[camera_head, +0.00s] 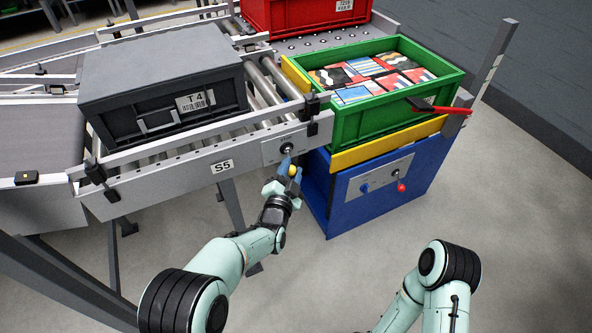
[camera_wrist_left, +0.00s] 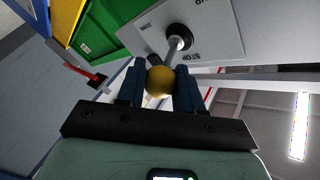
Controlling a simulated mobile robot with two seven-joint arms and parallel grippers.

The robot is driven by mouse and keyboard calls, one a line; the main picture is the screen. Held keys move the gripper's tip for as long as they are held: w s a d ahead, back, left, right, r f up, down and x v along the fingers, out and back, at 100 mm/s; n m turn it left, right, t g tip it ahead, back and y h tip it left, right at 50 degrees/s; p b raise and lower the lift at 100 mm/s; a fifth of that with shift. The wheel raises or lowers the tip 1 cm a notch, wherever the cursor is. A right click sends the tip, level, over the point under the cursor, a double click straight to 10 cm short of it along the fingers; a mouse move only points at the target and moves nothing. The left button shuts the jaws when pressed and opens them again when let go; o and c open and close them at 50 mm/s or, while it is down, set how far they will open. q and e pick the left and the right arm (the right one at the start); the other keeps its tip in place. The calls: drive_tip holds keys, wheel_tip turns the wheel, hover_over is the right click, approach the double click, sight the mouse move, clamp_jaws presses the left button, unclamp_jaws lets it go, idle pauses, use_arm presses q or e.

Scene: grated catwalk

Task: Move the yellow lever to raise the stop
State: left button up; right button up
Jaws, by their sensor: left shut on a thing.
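The yellow lever (camera_wrist_left: 160,81) has a round yellow knob on a grey shaft, coming out of a black boot on a grey panel (camera_wrist_left: 210,28) lettered STOP. My left gripper (camera_wrist_left: 160,88) is shut on the knob, with a blue finger on either side. In the head view my left gripper (camera_head: 289,174) is in front of the panel on the conveyor's side rail and partly covers the lever. A yellow plate (camera_head: 296,75) stands at the roller end beside the green crate; it may be the stop. My right gripper is out of view.
A dark lidded tote (camera_head: 165,70) marked T4 sits on the rollers. The green crate (camera_head: 385,115) holds colourful packets, above a blue stand (camera_head: 345,210) with a red-knobbed lever (camera_head: 401,187). A red crate (camera_head: 310,14) stands behind. The floor in front is clear.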

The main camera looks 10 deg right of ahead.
use_arm(q)
drive_tip(key=shift+w+a+r, duration=0.15)
drive_tip(key=shift+a, duration=0.35)
drive_tip(key=o, duration=1)
drive_tip(key=shift+d, duration=0.1)
drive_tip(key=shift+s, duration=0.2)
drive_tip(key=p+v, duration=0.2)
drive_tip(key=v, duration=1.1)
drive_tip(key=shift+p, duration=0.3)
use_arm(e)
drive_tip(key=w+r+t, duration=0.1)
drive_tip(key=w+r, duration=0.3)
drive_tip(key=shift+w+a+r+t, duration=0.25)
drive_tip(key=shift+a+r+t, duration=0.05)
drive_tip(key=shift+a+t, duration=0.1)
